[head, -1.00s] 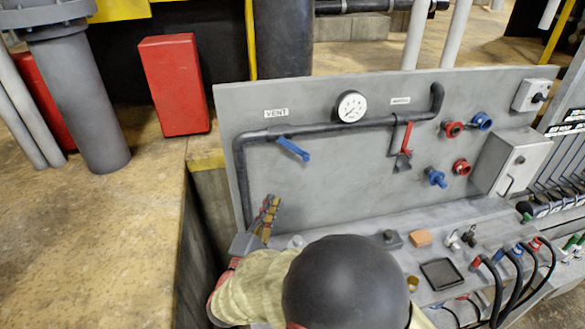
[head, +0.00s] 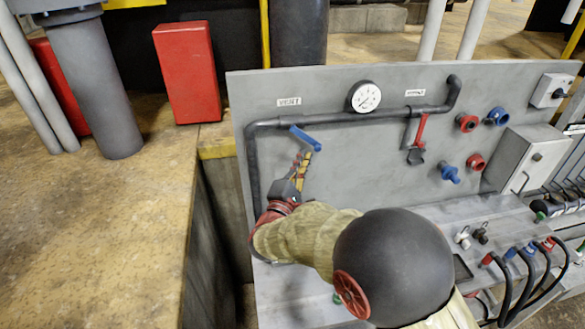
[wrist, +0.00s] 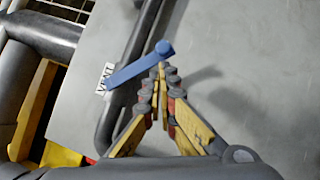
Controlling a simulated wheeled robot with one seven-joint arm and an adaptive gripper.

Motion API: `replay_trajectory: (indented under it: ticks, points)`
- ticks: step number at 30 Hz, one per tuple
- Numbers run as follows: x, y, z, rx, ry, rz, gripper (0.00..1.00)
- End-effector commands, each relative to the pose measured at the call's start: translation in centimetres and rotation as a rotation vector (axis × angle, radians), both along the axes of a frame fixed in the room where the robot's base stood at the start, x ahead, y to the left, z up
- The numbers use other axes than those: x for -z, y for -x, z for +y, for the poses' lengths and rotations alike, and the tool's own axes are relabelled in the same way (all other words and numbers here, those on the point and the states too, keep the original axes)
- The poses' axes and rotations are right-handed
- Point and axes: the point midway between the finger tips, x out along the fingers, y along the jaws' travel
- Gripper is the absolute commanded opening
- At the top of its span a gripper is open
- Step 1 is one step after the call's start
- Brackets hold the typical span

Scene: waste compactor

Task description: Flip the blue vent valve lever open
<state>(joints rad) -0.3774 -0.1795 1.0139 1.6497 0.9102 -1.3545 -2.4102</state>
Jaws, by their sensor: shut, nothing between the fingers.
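The blue vent valve lever (head: 306,138) is on the dark pipe under the VENT label (head: 289,101), slanting down to the right. In the wrist view the lever (wrist: 138,68) crosses in front of the pipe, its rounded end just beyond my fingertips. My gripper (head: 305,156) is shut and empty, just below the lever's lower end. In the wrist view my gripper (wrist: 162,72) points at the rounded end; I cannot tell whether it touches.
A pressure gauge (head: 364,97) and a red lever (head: 419,131) are further right on the grey panel (head: 350,165). Blue and red valve knobs and a grey box (head: 523,158) stand beyond. A red block (head: 187,72) stands behind left.

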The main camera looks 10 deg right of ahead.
Motion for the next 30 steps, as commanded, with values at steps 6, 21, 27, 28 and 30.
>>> replay_trajectory:
  ticks: [6,21,27,28,30]
  points:
    - [-0.16,-0.15,-0.66,0.0,0.0,0.002,0.0]
    - [-0.32,-0.14,-0.96,0.0,0.038,0.003,0.0]
    - [-0.37,-0.16,-1.17,0.0,0.069,0.002,0.0]
    - [-0.37,-0.15,-1.2,0.001,0.074,0.002,0.0]
    - [-0.38,-0.14,-1.29,0.001,0.086,0.003,0.0]
